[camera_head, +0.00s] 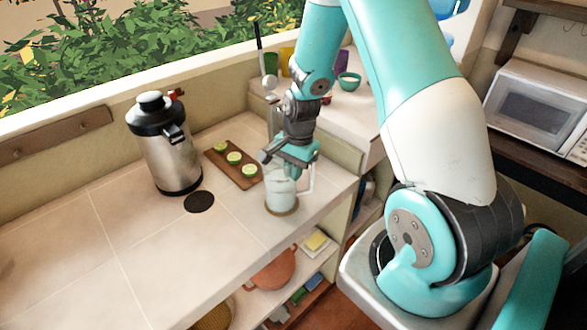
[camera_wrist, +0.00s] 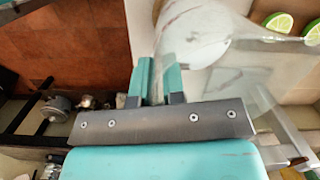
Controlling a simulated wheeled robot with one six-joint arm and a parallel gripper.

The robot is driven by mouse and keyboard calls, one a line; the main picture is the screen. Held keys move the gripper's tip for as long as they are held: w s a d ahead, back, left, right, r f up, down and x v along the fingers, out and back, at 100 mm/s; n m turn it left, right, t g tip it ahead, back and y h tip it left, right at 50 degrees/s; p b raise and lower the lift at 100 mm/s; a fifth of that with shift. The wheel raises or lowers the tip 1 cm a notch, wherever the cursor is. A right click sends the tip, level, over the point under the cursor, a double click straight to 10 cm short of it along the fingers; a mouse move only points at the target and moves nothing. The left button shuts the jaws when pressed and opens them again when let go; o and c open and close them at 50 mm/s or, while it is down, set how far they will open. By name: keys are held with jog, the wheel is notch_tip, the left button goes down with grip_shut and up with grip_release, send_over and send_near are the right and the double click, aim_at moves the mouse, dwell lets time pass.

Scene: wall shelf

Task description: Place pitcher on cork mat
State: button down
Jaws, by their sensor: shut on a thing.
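The clear glass pitcher (camera_head: 281,190) is near the counter's front edge in the head view, upright, with its handle on the right. My gripper (camera_head: 279,163) is above it, shut on its upper part. In the wrist view, my gripper's two fingers (camera_wrist: 158,82) are close together at the pitcher's glass wall (camera_wrist: 205,65); the exact grip is partly hidden. A thin tan rim, which looks like the cork mat (camera_head: 283,212), shows under the pitcher's base. I cannot tell whether the base touches it.
A steel dispenser (camera_head: 169,150) stands left, with a dark round disc (camera_head: 199,201) in front. A wooden board (camera_head: 218,160) with lime halves lies behind the pitcher. A raised ledge with a green bowl (camera_head: 349,81) is at the back right. The counter's left is clear.

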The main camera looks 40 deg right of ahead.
jog(key=c, duration=1.6)
grip_release()
jog(key=shift+f, duration=0.15)
jog(key=o, duration=0.4)
notch_tip(320, 180, up, 11)
jog(key=d+b, duration=0.1)
jog(key=b, duration=0.2)
jog(key=s+a+r+n+y, duration=0.1)
jog(key=s+a+r+n, duration=0.1)
jog(key=a+r+n, duration=0.3)
jog(key=s+a+r+n, duration=0.2)
jog(key=a+n, duration=0.2)
jog(key=a, duration=0.4)
jog(key=s+a+r+n+y, duration=0.1)
jog(key=s+a+r+n, duration=0.2)
jog(key=s+a+n, duration=0.8)
jog(key=s+n, duration=0.2)
jog(key=s, duration=0.1)
jog(key=shift+s+a+y, duration=0.2)
jog(key=shift+a+y, duration=0.15)
jog(key=shift+y, duration=0.05)
